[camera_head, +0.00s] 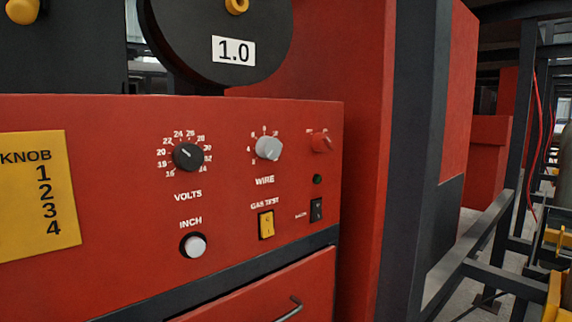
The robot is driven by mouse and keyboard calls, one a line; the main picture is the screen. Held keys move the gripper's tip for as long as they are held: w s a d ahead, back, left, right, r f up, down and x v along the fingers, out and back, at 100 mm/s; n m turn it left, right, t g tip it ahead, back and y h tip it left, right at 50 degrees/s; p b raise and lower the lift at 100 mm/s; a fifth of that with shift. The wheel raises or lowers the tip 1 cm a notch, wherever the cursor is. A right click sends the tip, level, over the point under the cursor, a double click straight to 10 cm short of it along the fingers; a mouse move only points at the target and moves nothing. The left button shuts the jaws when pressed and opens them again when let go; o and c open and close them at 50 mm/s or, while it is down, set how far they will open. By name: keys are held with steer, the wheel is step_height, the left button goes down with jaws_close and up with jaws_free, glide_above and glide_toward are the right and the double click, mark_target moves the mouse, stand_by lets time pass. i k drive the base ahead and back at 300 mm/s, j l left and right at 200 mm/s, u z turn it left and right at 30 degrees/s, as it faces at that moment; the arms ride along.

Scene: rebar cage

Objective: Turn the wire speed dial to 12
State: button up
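The wire speed dial (268,148) is a light grey knob above the label WIRE (264,181) on the red welder panel (110,200). Small white numbers ring its upper side; most are too small to read. Its pointer setting cannot be read surely. A black VOLTS knob (188,157) with a white pointer toward the upper left sits to its left. A small red knob (321,142) sits to its right. My gripper is not in view.
Below the dials are a white INCH button (193,246), a yellow GAS TEST switch (266,224) and a black switch (316,209). A yellow card (38,195) is at left. A dark post (412,160) stands right of the panel.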

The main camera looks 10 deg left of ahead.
mark_target(269, 148)
steer(key=l+u, duration=0.15)
steer(key=u, duration=0.25)
steer(key=l+u, duration=0.15)
steer(key=u, duration=0.25)
